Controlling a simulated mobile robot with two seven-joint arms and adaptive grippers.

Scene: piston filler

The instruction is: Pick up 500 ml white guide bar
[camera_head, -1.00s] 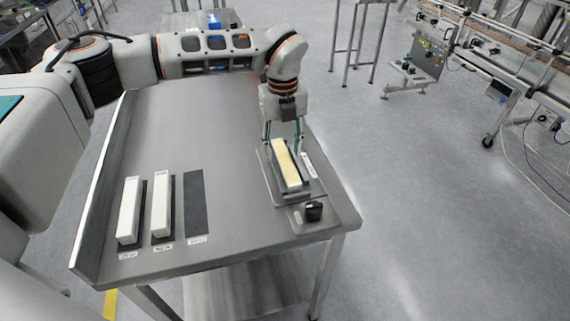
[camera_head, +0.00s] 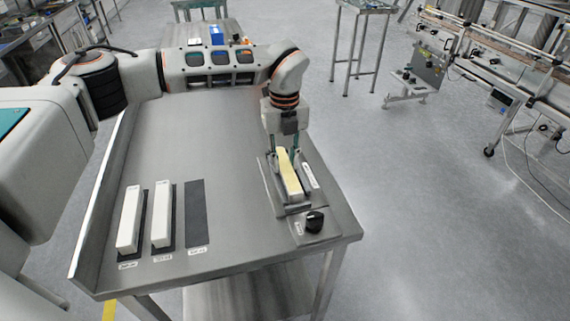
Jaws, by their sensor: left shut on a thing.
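My left gripper (camera_head: 289,153) points down at the right side of the steel table. It is shut on a pale yellow bar (camera_head: 289,176), which sits in a metal holder (camera_head: 296,209). Two white bars lie on dark pads at the table's left: one outer white bar (camera_head: 130,219) and one inner white bar (camera_head: 162,216). Labels stand in front of the pads but are too small to read, so I cannot tell which bar is the 500 ml one. My right gripper is not in view.
An empty dark pad (camera_head: 196,212) lies right of the white bars. A black knob (camera_head: 314,221) stands in front of the holder. The steel table (camera_head: 190,125) is clear behind the pads and has a raised left edge. A conveyor frame (camera_head: 500,75) stands far right.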

